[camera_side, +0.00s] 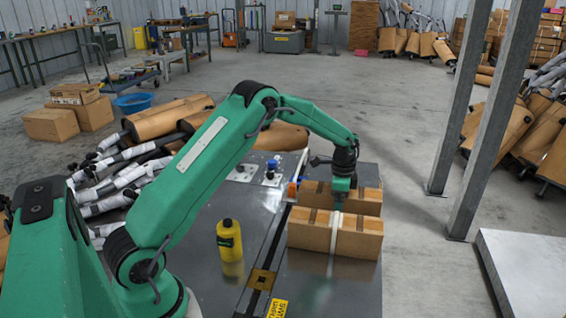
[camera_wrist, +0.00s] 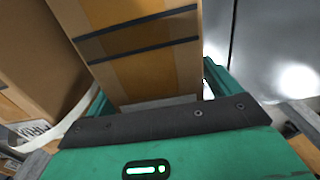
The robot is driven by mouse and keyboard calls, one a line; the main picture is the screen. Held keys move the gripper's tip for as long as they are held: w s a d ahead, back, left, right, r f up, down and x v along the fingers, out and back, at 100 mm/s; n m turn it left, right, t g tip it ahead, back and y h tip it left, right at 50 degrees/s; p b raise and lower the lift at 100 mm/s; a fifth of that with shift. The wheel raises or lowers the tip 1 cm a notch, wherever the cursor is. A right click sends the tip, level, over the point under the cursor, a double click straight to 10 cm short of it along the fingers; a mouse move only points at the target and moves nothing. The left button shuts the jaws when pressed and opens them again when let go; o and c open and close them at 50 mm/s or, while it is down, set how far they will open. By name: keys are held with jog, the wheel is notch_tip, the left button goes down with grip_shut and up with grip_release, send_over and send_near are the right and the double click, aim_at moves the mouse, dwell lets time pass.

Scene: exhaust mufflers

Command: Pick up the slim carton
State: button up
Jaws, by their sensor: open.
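Two brown cartons lie side by side on the dark metal table in the side view. The rear carton (camera_side: 368,199) looks narrower and carries dark bands; I take it as the slim carton. The front carton (camera_side: 360,245) has a white strap around it. My gripper (camera_side: 340,201) points down at the cartons and hides part of the rear one. In the wrist view the dark-banded carton (camera_wrist: 145,55) lies between the open teal fingers (camera_wrist: 158,92). The strapped carton (camera_wrist: 35,65) is close on the left. Whether the fingers touch the banded carton cannot be told.
A yellow bottle (camera_side: 229,240) with a black cap stands on the metal table (camera_side: 318,288), left of the cartons. Grey posts (camera_side: 462,95) rise at the right. Mufflers (camera_side: 125,170) are piled at the left.

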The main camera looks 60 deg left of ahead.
jog(key=c, duration=1.3)
jog(key=shift+o, duration=0.2)
jog(key=shift+r, duration=0.15)
jog(key=shift+r, duration=4.95)
